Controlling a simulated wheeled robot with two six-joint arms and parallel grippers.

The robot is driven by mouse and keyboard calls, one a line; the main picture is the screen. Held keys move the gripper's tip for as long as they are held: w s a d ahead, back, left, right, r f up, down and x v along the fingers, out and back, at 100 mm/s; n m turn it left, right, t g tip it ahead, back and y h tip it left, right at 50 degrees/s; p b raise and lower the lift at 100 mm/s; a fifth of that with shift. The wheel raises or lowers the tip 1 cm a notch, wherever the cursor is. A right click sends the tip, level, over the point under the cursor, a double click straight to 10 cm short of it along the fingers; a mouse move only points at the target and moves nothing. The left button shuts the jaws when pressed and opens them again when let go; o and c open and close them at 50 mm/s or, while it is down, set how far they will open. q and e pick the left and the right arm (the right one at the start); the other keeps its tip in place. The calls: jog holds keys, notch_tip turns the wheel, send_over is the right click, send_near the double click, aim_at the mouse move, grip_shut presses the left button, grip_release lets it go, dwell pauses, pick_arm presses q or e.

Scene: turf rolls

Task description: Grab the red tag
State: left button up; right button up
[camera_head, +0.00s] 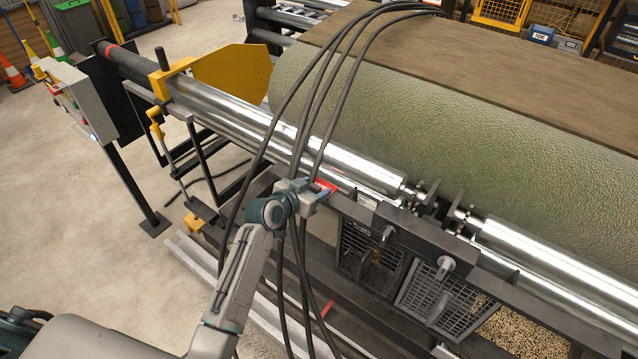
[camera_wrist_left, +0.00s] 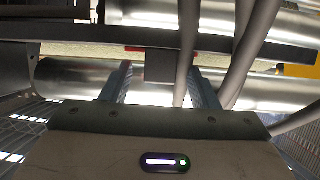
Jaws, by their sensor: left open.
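The red tag (camera_head: 326,187) is a small bright red piece at the machine's front rail, beside the steel rollers. My left gripper (camera_head: 312,193) is right at it, its open fingers reaching toward the tag. In the left wrist view the open fingers (camera_wrist_left: 160,90) point toward a dark block, with thin red parts of the tag (camera_wrist_left: 135,49) showing along its upper edge. Whether the fingers touch the tag I cannot tell. Much of the tag is hidden by the gripper and the dark block. My right gripper is not in view.
Several dark cables (camera_head: 300,130) hang down across the rollers and past my left gripper. A large green turf roll (camera_head: 450,130) lies behind the steel roller (camera_head: 350,165). Mesh baskets (camera_head: 440,297) hang at the lower right. Open floor (camera_head: 80,215) lies at the left.

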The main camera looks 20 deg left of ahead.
pick_arm(q)
jog(key=shift+w+d+f, duration=0.2)
jog(key=shift+w+f, duration=0.1)
jog(key=shift+w, duration=0.3)
jog(key=shift+s, duration=0.1)
jog(key=c, duration=1)
jog(key=shift+c, duration=0.2)
